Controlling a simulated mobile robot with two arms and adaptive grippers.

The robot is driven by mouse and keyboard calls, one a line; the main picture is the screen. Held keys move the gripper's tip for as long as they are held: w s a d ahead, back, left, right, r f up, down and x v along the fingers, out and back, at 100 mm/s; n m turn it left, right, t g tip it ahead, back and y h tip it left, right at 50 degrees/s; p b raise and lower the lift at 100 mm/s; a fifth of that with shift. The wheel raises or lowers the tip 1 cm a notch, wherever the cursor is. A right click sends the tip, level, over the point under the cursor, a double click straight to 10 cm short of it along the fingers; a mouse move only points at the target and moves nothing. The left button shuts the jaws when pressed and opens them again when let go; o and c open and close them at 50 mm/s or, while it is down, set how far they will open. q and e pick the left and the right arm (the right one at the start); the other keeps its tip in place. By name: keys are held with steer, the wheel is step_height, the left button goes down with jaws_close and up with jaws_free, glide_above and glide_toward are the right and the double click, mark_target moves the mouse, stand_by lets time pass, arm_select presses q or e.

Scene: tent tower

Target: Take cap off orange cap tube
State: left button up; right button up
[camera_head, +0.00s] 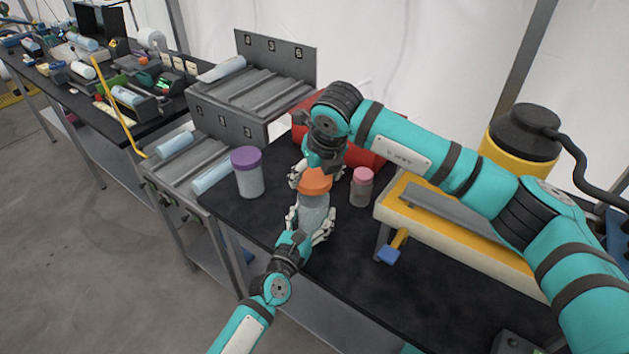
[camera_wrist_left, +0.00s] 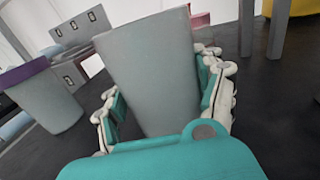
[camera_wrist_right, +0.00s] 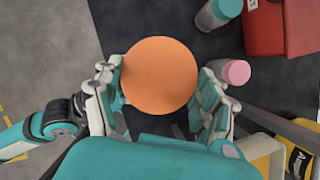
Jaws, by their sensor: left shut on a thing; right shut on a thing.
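The grey body (camera_head: 313,215) of the orange cap tube stands nearly upright at the middle of the black table. My left gripper (camera_head: 312,225) is shut around it; the left wrist view shows the fingers on both sides of the body (camera_wrist_left: 155,75). That view shows a bare upper edge with no orange on it. The orange cap (camera_head: 316,182) is directly above the body in the head view. My right gripper (camera_head: 318,172) is shut on the cap from above; its fingers flank the cap (camera_wrist_right: 160,77) in the right wrist view. The gap between cap and body is hidden from the head.
A purple-capped tube (camera_head: 249,177) stands to the left and a small pink-capped jar (camera_head: 361,188) close by on the right. A red box (camera_head: 366,153) is behind. A yellow-framed device (camera_head: 452,231) fills the right. Grey numbered racks (camera_head: 262,92) stand at the back left.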

arm_select(q)
steer(key=o, duration=1.8)
